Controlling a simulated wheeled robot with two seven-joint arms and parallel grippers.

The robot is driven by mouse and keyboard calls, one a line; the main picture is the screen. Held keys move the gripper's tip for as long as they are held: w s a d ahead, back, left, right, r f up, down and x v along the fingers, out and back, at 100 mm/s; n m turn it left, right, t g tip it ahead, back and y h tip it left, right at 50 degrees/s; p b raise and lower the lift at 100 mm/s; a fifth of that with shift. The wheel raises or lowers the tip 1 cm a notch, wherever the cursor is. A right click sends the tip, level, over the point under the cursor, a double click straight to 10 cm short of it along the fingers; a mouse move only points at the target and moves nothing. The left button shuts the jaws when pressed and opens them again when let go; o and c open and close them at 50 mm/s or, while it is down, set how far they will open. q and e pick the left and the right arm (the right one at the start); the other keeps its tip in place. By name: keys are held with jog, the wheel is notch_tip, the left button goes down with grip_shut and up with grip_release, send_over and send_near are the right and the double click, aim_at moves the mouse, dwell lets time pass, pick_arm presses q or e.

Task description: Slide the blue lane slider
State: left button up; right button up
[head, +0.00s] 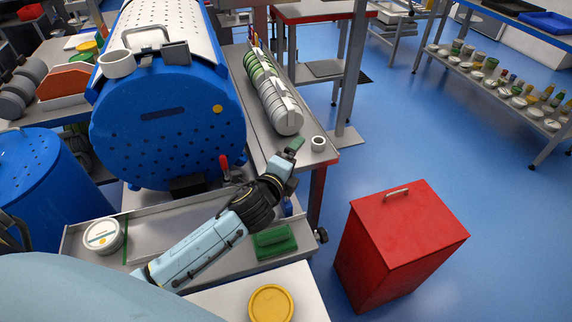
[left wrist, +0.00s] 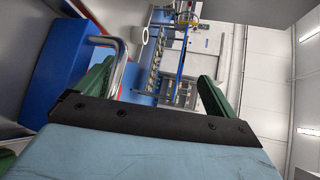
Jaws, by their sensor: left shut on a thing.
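The blue lane slider (head: 287,207) shows only as a small blue patch beside my left arm, at the right end of the metal tray (head: 185,208); the arm hides most of it. In the left wrist view a blue body (left wrist: 55,75) with a bent metal handle (left wrist: 124,60) appears to be the slider. My left gripper (head: 292,150) reaches across the tray. My right gripper is not in view.
A white tub (head: 103,236) and a green block (head: 273,242) lie in the tray. A big blue drum (head: 165,130) stands behind it. A row of white and green tubs (head: 268,90) lies on a bench. A red bin (head: 400,240) stands at the right on open floor.

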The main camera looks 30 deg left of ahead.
pick_arm(q)
jog(key=shift+s+d+r+p, duration=0.2)
jog(key=shift+s+r+p, duration=0.3)
jog(key=shift+s+r, duration=0.4)
jog(key=shift+c, duration=0.5)
jog(key=shift+f+p+v, duration=0.2)
jog(key=shift+p+v, duration=0.1)
jog(key=shift+v, duration=0.75)
jog(key=shift+f+p+v, duration=0.2)
jog(key=shift+p+v, duration=0.1)
jog(key=shift+v, duration=0.75)
jog(key=c, duration=0.3)
jog(key=shift+v, duration=0.85)
jog(key=c, duration=0.6)
jog(key=shift+s+f+p+v, duration=0.15)
jog(key=shift+f+v, duration=0.15)
jog(key=shift+v, duration=0.95)
jog(key=shift+f+p+v, duration=0.2)
jog(key=shift+f+v, duration=0.1)
jog(key=shift+v, duration=0.95)
jog(key=shift+s+f+p+v, duration=0.15)
jog(key=shift+f+v, duration=0.1)
jog(key=shift+v, duration=1)
jog(key=shift+a, duration=0.15)
jog(key=shift+o, duration=0.2)
